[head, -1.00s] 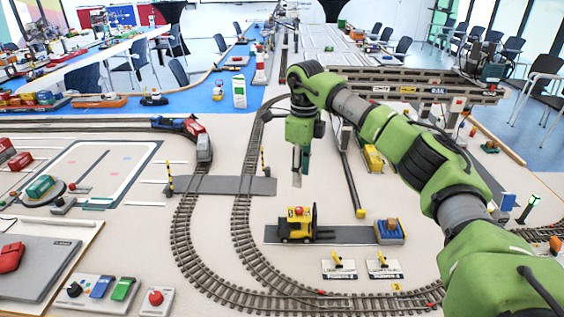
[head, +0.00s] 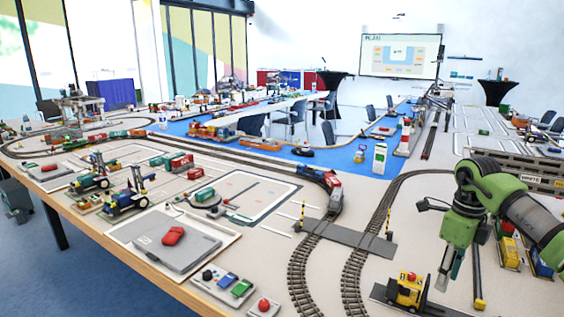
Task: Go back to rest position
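My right arm comes in from the right edge in the head view. Its green gripper (head: 448,276) points down above the table, close to the yellow forklift (head: 408,290). I see the fingers nearly side-on, so the gap between them is unclear. Nothing shows hanging from them. My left arm and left gripper are not in view.
A grey panel (head: 165,240), a button box (head: 228,285) and toy vehicles cover the table's left part.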

